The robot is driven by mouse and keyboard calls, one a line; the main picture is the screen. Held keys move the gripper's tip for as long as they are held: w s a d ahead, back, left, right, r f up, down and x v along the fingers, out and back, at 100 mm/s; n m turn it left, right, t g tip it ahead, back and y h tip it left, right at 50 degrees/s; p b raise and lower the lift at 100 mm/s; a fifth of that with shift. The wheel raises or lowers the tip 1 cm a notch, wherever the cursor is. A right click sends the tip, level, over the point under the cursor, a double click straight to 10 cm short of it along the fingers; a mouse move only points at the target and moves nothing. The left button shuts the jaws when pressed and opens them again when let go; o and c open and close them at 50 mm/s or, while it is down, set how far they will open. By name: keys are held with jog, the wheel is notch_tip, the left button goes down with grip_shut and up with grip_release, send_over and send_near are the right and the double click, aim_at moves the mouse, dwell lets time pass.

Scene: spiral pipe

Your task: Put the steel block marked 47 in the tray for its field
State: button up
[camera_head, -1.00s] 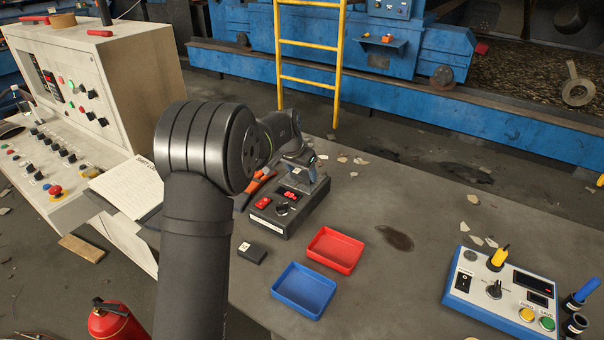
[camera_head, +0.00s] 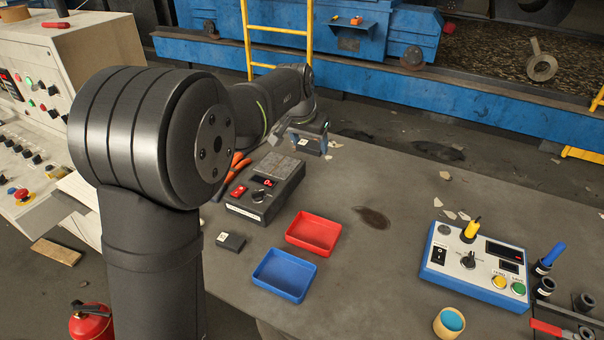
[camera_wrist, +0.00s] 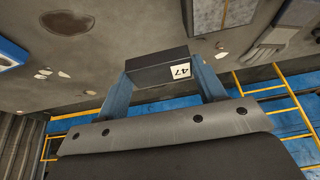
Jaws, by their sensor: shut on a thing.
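My gripper (camera_head: 311,140) is shut on a dark steel block (camera_wrist: 160,68), whose white label reads 47 in the wrist view. In the head view the held block (camera_head: 304,146) shows small between the fingers, beyond the measuring box. A red tray (camera_head: 335,237) and a blue tray (camera_head: 284,291) stand on the table, nearer than the gripper; both look empty. Another dark block (camera_head: 231,242) with a white label lies left of the trays; I cannot read its label.
A dark box (camera_head: 257,207) with a grey top plate, red button and red display stands behind the trays. A control box (camera_head: 470,262) and a round tub (camera_head: 449,323) are at the right. The table between the trays and control box is clear, apart from a dark stain (camera_head: 372,218).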

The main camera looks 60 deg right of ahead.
jog(key=s+a+f, duration=0.3)
jog(key=s+a, duration=0.6)
jog(key=s+a+f, duration=0.3)
jog(key=s+a, duration=0.6)
send_over(314, 235)
jog(key=a, duration=0.1)
notch_tip(314, 235, down, 6)
jog(key=shift+a+f, duration=0.15)
jog(key=shift+f, duration=2.05)
jog(key=shift+f, duration=0.1)
jog(key=o, duration=1.4)
jog(key=shift+f, duration=0.1)
